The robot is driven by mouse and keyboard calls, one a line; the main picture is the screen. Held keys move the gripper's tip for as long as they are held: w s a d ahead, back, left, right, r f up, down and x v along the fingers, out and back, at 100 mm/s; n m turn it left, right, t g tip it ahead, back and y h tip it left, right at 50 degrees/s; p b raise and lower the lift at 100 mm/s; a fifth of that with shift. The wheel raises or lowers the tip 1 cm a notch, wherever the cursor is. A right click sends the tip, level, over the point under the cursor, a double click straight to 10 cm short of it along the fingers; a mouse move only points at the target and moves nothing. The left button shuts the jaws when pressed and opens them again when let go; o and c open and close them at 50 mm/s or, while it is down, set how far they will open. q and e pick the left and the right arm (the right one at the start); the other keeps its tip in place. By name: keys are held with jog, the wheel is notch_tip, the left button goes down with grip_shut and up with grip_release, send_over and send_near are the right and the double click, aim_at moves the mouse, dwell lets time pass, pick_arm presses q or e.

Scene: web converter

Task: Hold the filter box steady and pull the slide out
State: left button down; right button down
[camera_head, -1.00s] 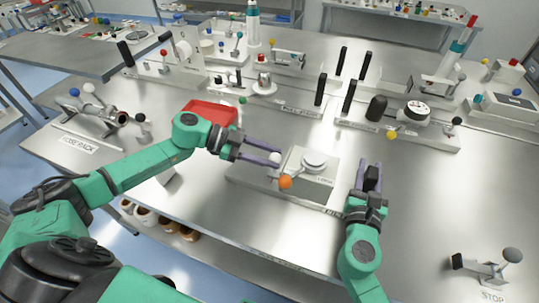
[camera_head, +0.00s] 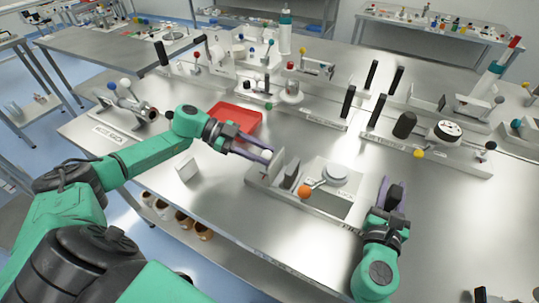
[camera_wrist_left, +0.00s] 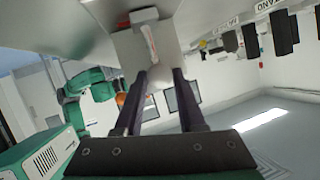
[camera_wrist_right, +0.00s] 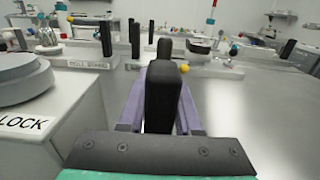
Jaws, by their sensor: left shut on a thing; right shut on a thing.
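The filter box (camera_head: 328,190) is a grey block with a round pale knob (camera_head: 335,172) on top and an orange ball (camera_head: 305,191) at its front. My left gripper (camera_head: 265,155) is shut on a pale piece left of the box, which I take to be the slide's handle. Grey upright plates (camera_head: 290,172) show between that gripper and the box; which of them is the slide is unclear. My right gripper (camera_head: 393,190) is shut on an upright black handle (camera_wrist_right: 163,90) right of the box. The box's edge, labelled LOCK (camera_wrist_right: 25,122), shows in the right wrist view.
A red tray (camera_head: 238,118) lies behind my left gripper. Fixtures with black posts (camera_head: 348,102) and a white dial (camera_head: 448,130) stand behind the box. The table front (camera_head: 225,205) and right side are mostly clear.

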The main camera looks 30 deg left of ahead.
pick_arm(q)
jog(key=shift+w+a+f, duration=0.1)
jog(key=shift+a, duration=0.15)
pick_arm(e)
jog(key=shift+d+f, duration=0.15)
jog(key=shift+f, duration=0.5)
pick_arm(q)
jog(key=c, duration=0.8)
grip_release()
jog(key=shift+o, duration=1.4)
jog(key=shift+a, duration=0.1)
pick_arm(e)
jog(key=shift+s, duration=0.1)
pick_arm(q)
jog(key=v, duration=1.2)
jog(key=shift+s, duration=0.3)
jog(key=shift+r, duration=0.25)
pick_arm(e)
jog(key=shift+r, duration=0.1)
pick_arm(q)
jog(key=shift+r+p, duration=0.3)
jog(key=shift+p, duration=0.1)
pick_arm(e)
jog(key=shift+r, duration=0.25)
